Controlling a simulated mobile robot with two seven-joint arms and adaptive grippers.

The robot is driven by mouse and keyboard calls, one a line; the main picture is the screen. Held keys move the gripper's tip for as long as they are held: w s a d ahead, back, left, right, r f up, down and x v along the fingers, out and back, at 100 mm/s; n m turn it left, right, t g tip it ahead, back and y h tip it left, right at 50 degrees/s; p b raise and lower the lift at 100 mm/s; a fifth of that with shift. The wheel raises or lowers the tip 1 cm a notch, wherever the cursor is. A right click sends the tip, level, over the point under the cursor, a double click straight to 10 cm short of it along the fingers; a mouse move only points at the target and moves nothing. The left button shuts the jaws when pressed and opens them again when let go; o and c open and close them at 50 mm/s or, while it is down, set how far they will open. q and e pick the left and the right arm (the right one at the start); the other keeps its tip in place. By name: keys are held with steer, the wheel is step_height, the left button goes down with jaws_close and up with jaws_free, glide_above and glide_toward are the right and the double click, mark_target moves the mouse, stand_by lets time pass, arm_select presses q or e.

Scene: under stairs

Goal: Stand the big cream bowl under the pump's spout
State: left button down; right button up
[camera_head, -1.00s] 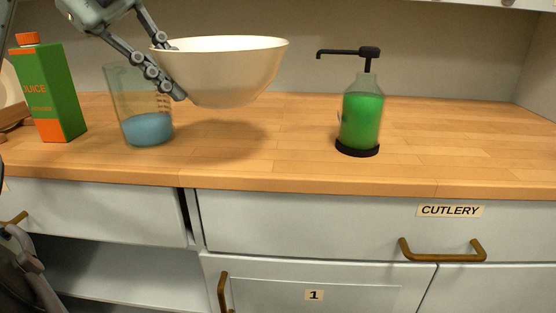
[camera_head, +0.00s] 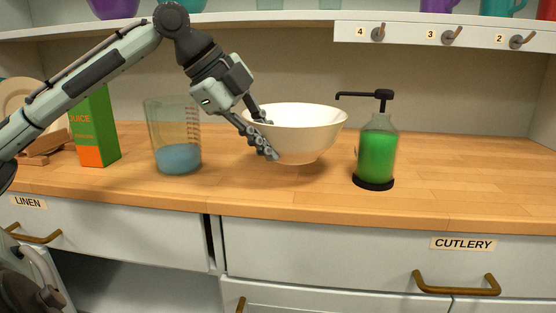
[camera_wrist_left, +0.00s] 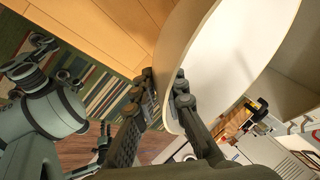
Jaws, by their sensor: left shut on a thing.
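The big cream bowl (camera_head: 306,143) is upright, just left of the pump in the head view. My left gripper (camera_head: 268,139) is shut on its left rim; the wrist view shows the fingers (camera_wrist_left: 166,98) on either side of the bowl's wall (camera_wrist_left: 225,60). The pump (camera_head: 376,155) is a clear bottle of green liquid with a black base and black top. Its spout (camera_head: 352,95) points left, and its tip appears just above the bowl's right rim. I cannot tell whether they line up in depth, or whether the bowl's foot touches the counter.
A measuring jug (camera_head: 176,135) with blue liquid stands left of the bowl, with a green and orange juice carton (camera_head: 96,130) beyond it. The wooden counter (camera_head: 470,180) is clear right of the pump. A shelf with hooks (camera_head: 450,36) runs above.

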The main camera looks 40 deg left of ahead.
arm_select(q)
steer(key=shift+w+d+f, duration=0.2)
steer(key=shift+w+f, duration=0.1)
steer(key=shift+w, duration=0.15)
steer(key=shift+w+d+f, duration=0.15)
steer(key=shift+w+f, duration=0.1)
steer(key=shift+w, duration=0.15)
step_height(320, 180, down, 2)
steer(key=shift+f+b, duration=0.1)
steer(key=shift+b, duration=0.35)
steer(key=shift+f+b, duration=0.35)
steer(key=shift+f, duration=0.4)
arm_select(e)
steer(key=shift+w+a+r+t, duration=0.7)
steer(key=shift+w+a+r, duration=0.05)
steer(key=shift+w+a, duration=0.1)
arm_select(q)
steer(key=shift+f, duration=0.15)
arm_select(e)
steer(key=shift+w, duration=0.15)
arm_select(q)
steer(key=c, duration=1.6)
jaws_free()
steer(key=shift+f, duration=0.1)
arm_select(e)
steer(key=shift+w+a, duration=0.1)
